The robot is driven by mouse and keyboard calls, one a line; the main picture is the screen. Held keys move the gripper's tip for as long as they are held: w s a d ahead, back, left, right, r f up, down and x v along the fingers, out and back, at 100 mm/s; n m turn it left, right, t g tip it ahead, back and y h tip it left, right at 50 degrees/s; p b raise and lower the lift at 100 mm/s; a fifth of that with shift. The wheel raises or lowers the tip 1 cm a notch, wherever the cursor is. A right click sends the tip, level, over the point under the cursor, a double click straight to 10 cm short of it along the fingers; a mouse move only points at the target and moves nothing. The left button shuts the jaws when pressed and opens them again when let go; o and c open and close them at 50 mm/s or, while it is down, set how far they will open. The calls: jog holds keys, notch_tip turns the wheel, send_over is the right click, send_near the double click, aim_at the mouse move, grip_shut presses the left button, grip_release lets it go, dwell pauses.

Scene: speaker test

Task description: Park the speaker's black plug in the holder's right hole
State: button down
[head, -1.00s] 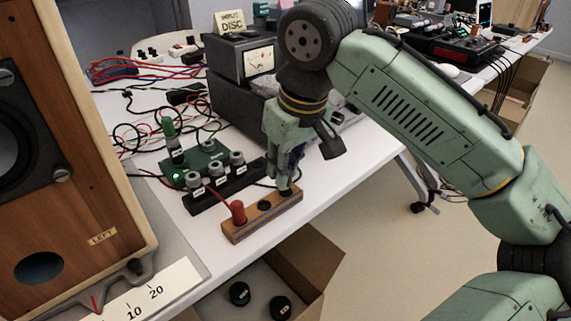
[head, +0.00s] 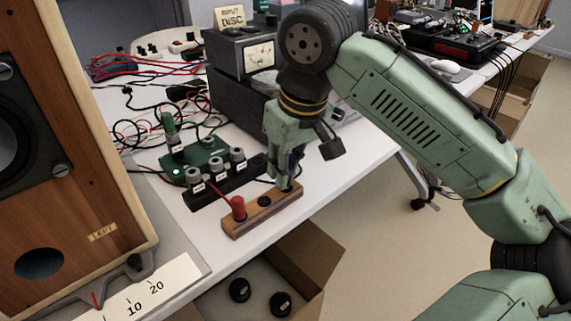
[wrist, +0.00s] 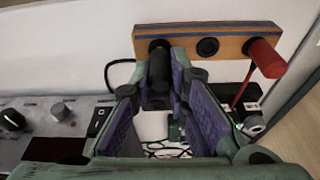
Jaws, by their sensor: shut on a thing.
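The wooden holder (head: 262,217) lies at the front edge of the white table, with a blue stripe along its side. The red plug (head: 238,207) stands in its left hole, and the middle hole (head: 264,201) is empty. My gripper (head: 284,187) points down at the holder's right end. In the wrist view, my gripper (wrist: 165,105) is shut on the black plug (wrist: 159,75) between purple pads. The plug's end meets the holder (wrist: 225,42) at the hole that is right in the head view; how deep it sits is hidden.
A black terminal strip (head: 226,182) with several grey knobs and a green circuit board (head: 205,160) stand just behind the holder. A wooden speaker (head: 95,150) fills the left. Cables clutter the table behind. An open cardboard box (head: 305,262) is below the edge.

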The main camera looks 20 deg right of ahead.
jog(key=shift+f, duration=0.45)
jog(key=c, duration=1.5)
grip_release()
jog(key=shift+o, duration=0.2)
jog(key=shift+w+a+r+p+v, duration=0.1)
jog(key=shift+w+p+v, duration=0.2)
jog(key=shift+p+v, duration=0.95)
jog(key=shift+w+a+r+p+v, duration=0.1)
jog(key=shift+w+p+v, duration=0.15)
jog(key=shift+p+v, duration=0.95)
jog(key=shift+w+a+p+v, duration=0.1)
jog(key=shift+w+p+v, duration=0.2)
jog(key=shift+p+v, duration=0.95)
